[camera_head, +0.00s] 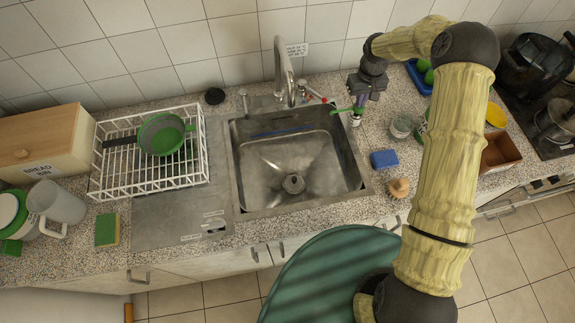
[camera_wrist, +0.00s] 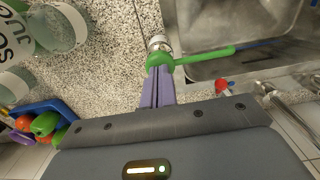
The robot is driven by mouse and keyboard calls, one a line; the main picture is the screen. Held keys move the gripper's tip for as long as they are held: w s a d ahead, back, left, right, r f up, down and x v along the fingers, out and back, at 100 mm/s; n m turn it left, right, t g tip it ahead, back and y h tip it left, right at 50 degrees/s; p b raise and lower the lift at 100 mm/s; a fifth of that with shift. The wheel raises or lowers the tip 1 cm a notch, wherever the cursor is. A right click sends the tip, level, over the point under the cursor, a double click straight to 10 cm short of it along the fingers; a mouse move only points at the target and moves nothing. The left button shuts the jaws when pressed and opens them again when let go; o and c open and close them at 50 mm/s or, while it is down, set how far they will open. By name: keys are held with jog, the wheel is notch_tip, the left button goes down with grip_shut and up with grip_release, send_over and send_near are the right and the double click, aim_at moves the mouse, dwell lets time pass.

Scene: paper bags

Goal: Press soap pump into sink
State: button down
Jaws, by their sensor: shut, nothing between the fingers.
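The soap pump has a green head and spout (camera_head: 342,110) on a clear bottle and stands on the counter at the sink's right edge. Its spout points left over the rim of the steel sink (camera_head: 265,165). In the wrist view, the green pump head (camera_wrist: 160,60) sits straight off my fingertips, with the spout reaching over the sink (camera_wrist: 215,68). My gripper (camera_head: 358,106) is directly above the pump, pointing down, its purple fingers shut together with nothing between them. The fingertips are at or touching the pump head; I cannot tell how far it is pressed.
The faucet (camera_head: 281,70) rises behind the sink, left of my gripper. A glass jar (camera_head: 401,127), a blue sponge (camera_head: 384,159) and a wooden-handled brush (camera_head: 399,188) are right of the sink. A white dish rack (camera_head: 110,165) with a green pan stands at the left.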

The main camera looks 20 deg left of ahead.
jog(key=shift+f, duration=0.4)
jog(key=shift+r, duration=0.1)
jog(key=shift+r+p, duration=0.7)
jog(key=shift+r, duration=0.7)
jog(key=shift+f, duration=0.2)
jog(key=shift+f+b, duration=0.4)
jog(key=shift+b, duration=0.05)
